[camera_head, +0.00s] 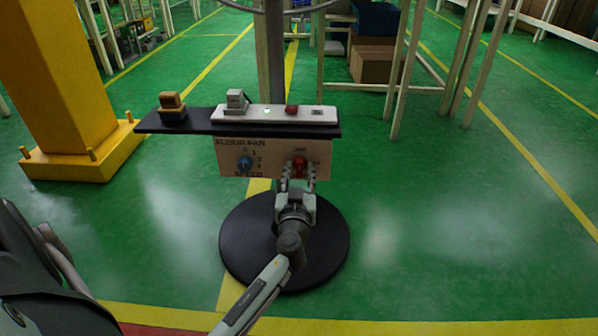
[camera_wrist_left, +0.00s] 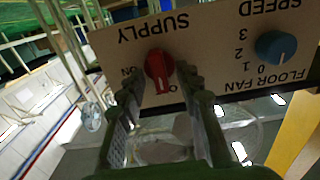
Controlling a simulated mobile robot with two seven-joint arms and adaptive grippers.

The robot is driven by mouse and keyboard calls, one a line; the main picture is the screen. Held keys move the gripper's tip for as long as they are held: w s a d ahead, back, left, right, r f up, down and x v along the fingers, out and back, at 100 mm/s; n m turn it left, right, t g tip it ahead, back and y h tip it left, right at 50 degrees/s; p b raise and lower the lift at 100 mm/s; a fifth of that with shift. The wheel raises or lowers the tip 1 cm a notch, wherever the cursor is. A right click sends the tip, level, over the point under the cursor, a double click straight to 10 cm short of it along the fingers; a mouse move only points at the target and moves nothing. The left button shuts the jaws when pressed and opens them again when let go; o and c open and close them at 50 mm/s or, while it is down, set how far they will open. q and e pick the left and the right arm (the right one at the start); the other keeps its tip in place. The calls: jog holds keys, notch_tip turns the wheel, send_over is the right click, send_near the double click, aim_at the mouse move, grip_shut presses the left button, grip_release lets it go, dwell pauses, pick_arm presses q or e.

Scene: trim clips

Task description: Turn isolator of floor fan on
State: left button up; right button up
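The floor fan's control panel (camera_head: 270,170) is a beige plate under a black shelf. It carries a red SUPPLY isolator knob (camera_head: 299,166) at right and a blue SPEED knob (camera_head: 244,163) at left. In the left wrist view, where the lettering is upside down, the red knob (camera_wrist_left: 158,65) has its handle toward the partly hidden OFF label, with ON to its left. My left gripper (camera_head: 298,176) is in front of the red knob. Its fingers (camera_wrist_left: 160,88) are apart, one on each side of the knob's handle; contact cannot be told. My right gripper is not in view.
On the black shelf (camera_head: 190,122) above the panel are a white power strip (camera_head: 275,114), a grey plug (camera_head: 236,99) and a yellow-brown plug (camera_head: 171,104). The fan stands on a round black base (camera_head: 240,255). A yellow pillar (camera_head: 70,80) is at left. Green floor is clear at right.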

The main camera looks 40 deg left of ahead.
pick_arm(q)
jog(key=shift+c, duration=0.2)
grip_shut()
